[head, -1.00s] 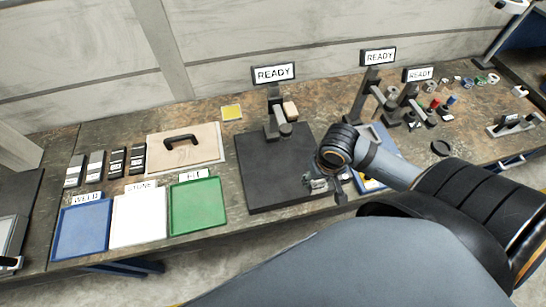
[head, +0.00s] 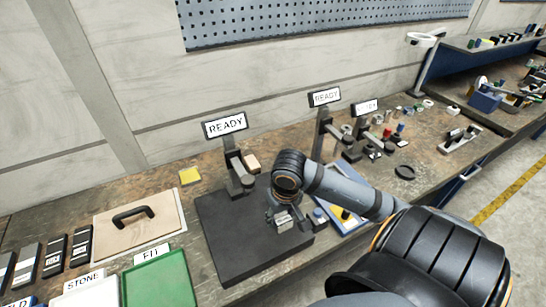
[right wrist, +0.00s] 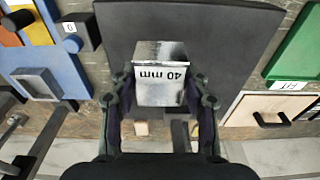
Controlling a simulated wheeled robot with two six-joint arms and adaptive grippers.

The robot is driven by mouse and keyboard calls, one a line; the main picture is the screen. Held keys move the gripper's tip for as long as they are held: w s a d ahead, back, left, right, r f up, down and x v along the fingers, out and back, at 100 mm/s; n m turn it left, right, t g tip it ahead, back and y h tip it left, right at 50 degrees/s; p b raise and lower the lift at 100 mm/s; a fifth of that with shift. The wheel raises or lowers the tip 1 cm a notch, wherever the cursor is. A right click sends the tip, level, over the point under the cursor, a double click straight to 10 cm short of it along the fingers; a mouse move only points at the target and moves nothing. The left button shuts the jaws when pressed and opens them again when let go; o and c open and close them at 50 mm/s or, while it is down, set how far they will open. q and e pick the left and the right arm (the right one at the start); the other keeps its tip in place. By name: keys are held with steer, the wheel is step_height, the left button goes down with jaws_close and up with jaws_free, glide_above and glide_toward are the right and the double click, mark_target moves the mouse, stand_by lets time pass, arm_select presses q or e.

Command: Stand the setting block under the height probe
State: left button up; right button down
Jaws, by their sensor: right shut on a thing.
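The setting block (right wrist: 160,58), a metallic block marked "40 mm", is held between the two fingers of my right gripper (right wrist: 160,95). The right gripper also shows in the head view (head: 284,218), over the right part of a dark plate (head: 228,240). In the wrist view the block is over this plate; I cannot tell its clearance. The height probe (head: 236,172) stands at the back of the plate, under a "READY" sign (head: 225,125). Its short arm reaches forward, left of and behind my gripper. My left gripper is not in view.
Two more signed stands (head: 322,130) are farther right, with several small parts beyond. A blue tray (head: 349,226) lies right of the plate, near my arm. A wooden board with a black handle (head: 132,217) and a green tray (head: 160,282) are left. The plate's front left is clear.

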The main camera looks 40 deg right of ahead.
steer(key=w+f, duration=0.2)
steer(key=w+d+f, duration=0.1)
steer(key=f, duration=0.1)
steer(key=w+d+f, duration=0.1)
steer(key=w, duration=0.1)
steer(key=shift+w+f+b, duration=0.3)
steer(key=shift+f+b, duration=0.1)
steer(key=shift+w+d+f, duration=0.1)
steer(key=shift+w+f, duration=0.1)
steer(key=shift+f, duration=1.65)
steer(key=c, duration=0.7)
jaws_free()
steer(key=shift+s+f, duration=0.1)
steer(key=shift+f, duration=0.05)
steer(key=shift+o, duration=0.2)
step_height(320, 180, up, 12)
steer(key=s, duration=0.1)
steer(key=shift+s+a+p, duration=0.2)
steer(key=shift+p, duration=0.2)
